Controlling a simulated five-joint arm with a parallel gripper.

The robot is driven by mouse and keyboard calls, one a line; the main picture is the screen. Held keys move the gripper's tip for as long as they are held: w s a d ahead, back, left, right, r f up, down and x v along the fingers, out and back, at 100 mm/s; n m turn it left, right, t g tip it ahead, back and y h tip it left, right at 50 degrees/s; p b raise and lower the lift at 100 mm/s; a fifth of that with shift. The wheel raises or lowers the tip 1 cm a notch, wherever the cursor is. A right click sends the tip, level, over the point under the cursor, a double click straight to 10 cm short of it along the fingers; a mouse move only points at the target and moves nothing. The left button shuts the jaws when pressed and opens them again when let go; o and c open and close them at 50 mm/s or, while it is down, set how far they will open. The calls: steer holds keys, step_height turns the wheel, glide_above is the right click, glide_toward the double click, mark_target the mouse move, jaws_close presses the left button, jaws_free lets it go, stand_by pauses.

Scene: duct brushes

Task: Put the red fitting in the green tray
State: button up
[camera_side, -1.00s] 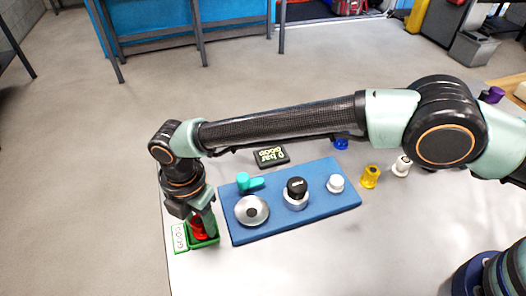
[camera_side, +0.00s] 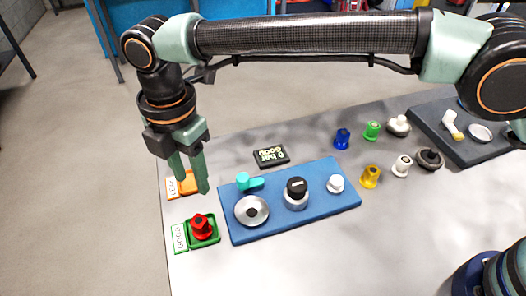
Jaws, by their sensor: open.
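The red fitting (camera_side: 201,226) sits in the small green tray (camera_side: 213,240) at the left front of the table, beside a green-edged label card. My gripper (camera_side: 188,186) hangs above and behind the tray, fingers pointing down and apart. It is open, holds nothing and is clear of the red fitting. My gripper's fingers partly cover an orange tray (camera_side: 186,183) behind the green one.
A blue board (camera_side: 330,205) with a silver disc, a teal handle, a black-capped knob and a white knob lies right of the tray.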

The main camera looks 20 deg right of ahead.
steer(key=w+d+r+m+t, duration=0.1)
steer(key=w+d+r+m, duration=0.1)
steer(key=d+r+m, duration=0.45)
steer(key=w+d+r+m+y, duration=0.1)
steer(key=w+d+r+m, duration=0.15)
steer(key=d, duration=0.75)
steer(key=w+d+r+m+t, duration=0.1)
steer(key=w+d+r+m, duration=0.1)
steer(key=d+r+m, duration=0.45)
steer(key=s+d+f+m+t, duration=0.1)
steer(key=s+d+m, duration=0.2)
steer(key=d, duration=0.4)
steer(key=s+d+f+m+t, duration=0.1)
steer(key=s+d+m, duration=0.3)
steer(key=d, duration=0.4)
steer(key=s+d+f+m+t+h, duration=0.1)
steer(key=s+d+f+m, duration=0.2)
steer(key=d, duration=0.5)
steer(key=shift+s+m, duration=0.45)
steer(key=shift+s, duration=0.5)
